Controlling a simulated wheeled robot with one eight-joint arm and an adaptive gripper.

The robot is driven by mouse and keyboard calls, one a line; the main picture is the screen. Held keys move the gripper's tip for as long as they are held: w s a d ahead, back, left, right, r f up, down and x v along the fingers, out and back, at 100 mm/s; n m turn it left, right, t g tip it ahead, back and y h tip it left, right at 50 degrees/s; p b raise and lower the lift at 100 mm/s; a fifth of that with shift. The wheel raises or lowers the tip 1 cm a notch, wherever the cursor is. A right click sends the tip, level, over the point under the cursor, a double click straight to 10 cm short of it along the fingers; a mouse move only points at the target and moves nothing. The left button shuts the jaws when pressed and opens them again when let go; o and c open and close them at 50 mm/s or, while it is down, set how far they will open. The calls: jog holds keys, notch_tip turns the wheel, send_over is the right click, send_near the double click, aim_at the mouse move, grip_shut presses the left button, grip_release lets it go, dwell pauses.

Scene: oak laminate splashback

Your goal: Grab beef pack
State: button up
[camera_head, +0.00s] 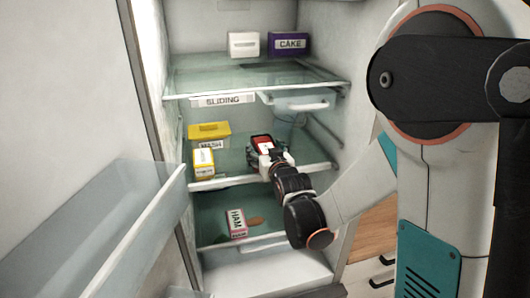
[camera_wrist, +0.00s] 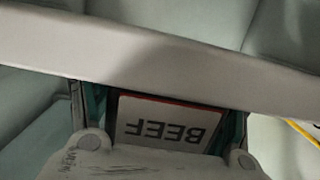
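The beef pack (camera_wrist: 165,132) shows a pale label reading BEEF, upside down in the wrist view, with a red edge. In the head view it is a small red and white pack (camera_head: 262,142) on or just above the middle glass shelf. My gripper (camera_head: 264,148) is at the pack. In the wrist view its two teal-padded fingers (camera_wrist: 168,112) stand on either side of the pack, very close to it. A pale bar hides the fingertips, so I cannot tell whether they press on it.
The pale shelf rim (camera_wrist: 160,55) crosses the wrist view. A yellow tub (camera_head: 209,130) and a yellow-white carton (camera_head: 203,162) stand left on the shelf. A ham box (camera_head: 236,222) is below; a cake box (camera_head: 289,43) and a white box (camera_head: 244,44) are above. The sliding drawer (camera_head: 303,104) hangs overhead.

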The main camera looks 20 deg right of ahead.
jog(key=c, duration=0.7)
jog(key=shift+o, duration=0.2)
jog(key=shift+r, duration=0.1)
